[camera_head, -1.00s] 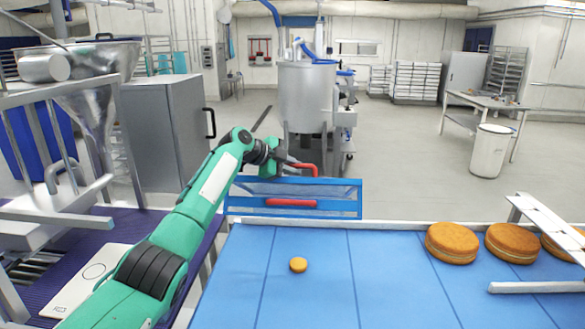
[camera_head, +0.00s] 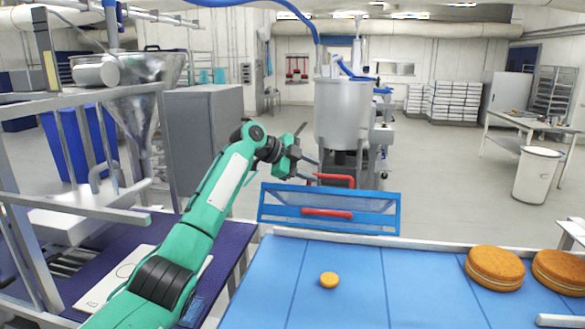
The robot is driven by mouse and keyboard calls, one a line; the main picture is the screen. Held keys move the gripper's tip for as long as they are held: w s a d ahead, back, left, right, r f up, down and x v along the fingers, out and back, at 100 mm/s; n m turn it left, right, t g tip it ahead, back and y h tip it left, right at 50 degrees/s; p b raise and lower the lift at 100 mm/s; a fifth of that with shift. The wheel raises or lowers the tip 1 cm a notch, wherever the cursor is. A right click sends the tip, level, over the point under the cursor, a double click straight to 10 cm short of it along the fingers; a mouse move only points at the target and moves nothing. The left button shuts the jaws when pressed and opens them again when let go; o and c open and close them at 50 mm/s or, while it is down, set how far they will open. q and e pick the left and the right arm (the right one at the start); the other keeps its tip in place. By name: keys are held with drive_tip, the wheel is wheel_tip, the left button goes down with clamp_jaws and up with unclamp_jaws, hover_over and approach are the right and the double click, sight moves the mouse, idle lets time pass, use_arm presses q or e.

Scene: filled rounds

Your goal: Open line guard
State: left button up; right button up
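The line guard (camera_head: 278,207) is a blue-framed, see-through panel. It stands across the far left end of the blue conveyor belt (camera_head: 345,259), leaning. A red bar handle (camera_head: 327,213) is on its face, and another red bar (camera_head: 335,180) shows at its top edge. My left gripper (camera_head: 308,168) is just left of the upper red bar, above the guard's upper left corner. Its dark fingers look spread, with nothing between them. Whether a fingertip touches the bar I cannot tell. My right gripper is out of view.
A small orange round (camera_head: 329,280) lies on the belt, and larger filled rounds (camera_head: 495,268) lie at its right. A steel railing (camera_head: 75,100) and grey cabinet (camera_head: 205,140) stand left. A steel mixer vessel (camera_head: 343,110) stands behind the guard on open floor.

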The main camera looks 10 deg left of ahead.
use_arm(q)
drive_tip(key=b+v, duration=0.1)
drive_tip(key=v, duration=0.5)
